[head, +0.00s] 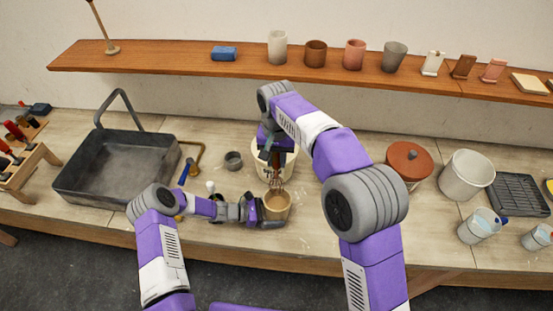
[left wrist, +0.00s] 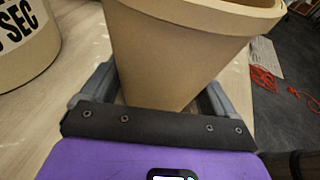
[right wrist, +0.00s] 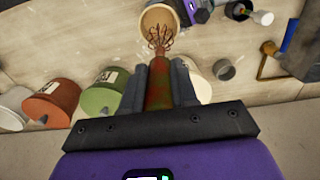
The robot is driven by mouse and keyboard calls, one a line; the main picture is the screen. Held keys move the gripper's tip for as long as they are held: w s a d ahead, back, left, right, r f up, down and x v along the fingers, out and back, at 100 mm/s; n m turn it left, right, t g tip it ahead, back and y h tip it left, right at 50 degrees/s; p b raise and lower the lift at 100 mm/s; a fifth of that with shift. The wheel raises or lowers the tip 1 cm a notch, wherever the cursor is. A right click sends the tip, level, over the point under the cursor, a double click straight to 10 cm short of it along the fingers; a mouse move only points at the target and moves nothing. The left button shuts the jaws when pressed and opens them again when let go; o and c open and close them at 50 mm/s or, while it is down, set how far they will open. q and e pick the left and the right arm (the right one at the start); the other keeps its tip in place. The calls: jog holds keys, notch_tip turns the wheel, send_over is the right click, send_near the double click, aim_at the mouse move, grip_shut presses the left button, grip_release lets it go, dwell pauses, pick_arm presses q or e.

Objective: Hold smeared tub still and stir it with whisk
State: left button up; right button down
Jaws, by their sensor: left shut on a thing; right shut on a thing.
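The tan tub (head: 278,207) stands upright on the bench in front of the large cream bucket. My left gripper (head: 262,212) is shut on the tub from the left; the left wrist view shows the tub wall (left wrist: 175,60) between its two fingers. My right gripper (right wrist: 160,80) points down above the tub and is shut on the whisk's worn red and green handle (right wrist: 159,92). The whisk's wire loops (head: 277,183) hang at the tub's mouth. How far the wires reach inside is unclear.
A cream bucket (head: 259,153) stands close behind the tub, partly hidden by my right arm. A small grey cup (head: 233,160) and a large grey tray (head: 115,172) are to the left. A red-lidded pot (head: 409,160) and white bucket (head: 466,176) stand right.

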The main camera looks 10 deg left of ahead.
pick_arm(q)
jog(key=o, duration=0.9)
jog(key=v, duration=1.2)
jog(key=shift+s, duration=0.1)
